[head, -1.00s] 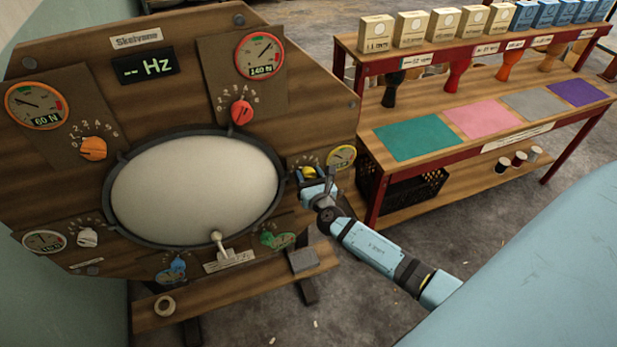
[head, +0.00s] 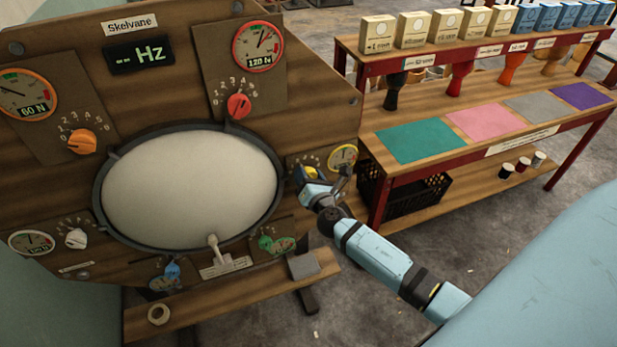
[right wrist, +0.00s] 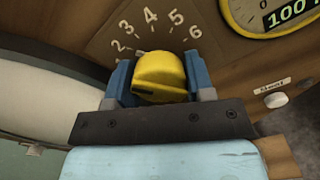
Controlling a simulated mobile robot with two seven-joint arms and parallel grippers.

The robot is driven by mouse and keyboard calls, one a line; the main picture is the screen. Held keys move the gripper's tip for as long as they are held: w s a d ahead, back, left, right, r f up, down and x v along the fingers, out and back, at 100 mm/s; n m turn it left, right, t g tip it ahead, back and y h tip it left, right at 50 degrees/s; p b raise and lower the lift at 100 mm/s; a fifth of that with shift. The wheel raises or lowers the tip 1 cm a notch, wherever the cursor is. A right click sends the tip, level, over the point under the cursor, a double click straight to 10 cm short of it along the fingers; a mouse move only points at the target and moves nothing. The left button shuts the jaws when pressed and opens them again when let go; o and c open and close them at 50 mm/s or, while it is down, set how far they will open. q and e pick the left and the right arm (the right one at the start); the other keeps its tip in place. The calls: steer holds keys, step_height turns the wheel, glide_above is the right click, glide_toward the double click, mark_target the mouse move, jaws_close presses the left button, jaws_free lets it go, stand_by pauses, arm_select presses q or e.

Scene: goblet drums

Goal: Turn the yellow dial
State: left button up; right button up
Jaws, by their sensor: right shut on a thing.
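The yellow dial (head: 312,173) is on the right side of the wooden drum board, left of its yellow-rimmed gauge (head: 342,158). In the right wrist view the dial (right wrist: 160,70) sits between the two blue fingers of my right gripper (right wrist: 159,82), which is shut on it. A printed scale with numbers from 2 to 6 shows around the dial. The yellow gauge (right wrist: 275,14) reads 100, its unit cut off. In the head view my right gripper (head: 306,177) partly covers the dial. My left gripper is not in view.
The round drumhead (head: 190,187) fills the board's middle, with red (head: 238,105), orange (head: 82,141), white (head: 76,238), blue (head: 171,270) and green (head: 265,243) dials around it. A red-framed bench (head: 480,155) with boxes and drums stands at right, a black crate (head: 405,195) below.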

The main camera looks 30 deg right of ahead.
steer(key=o, duration=0.9)
steer(key=shift+s, duration=0.1)
steer(key=b+v, duration=0.2)
steer(key=v, duration=1.1)
steer(key=shift+s, duration=0.35)
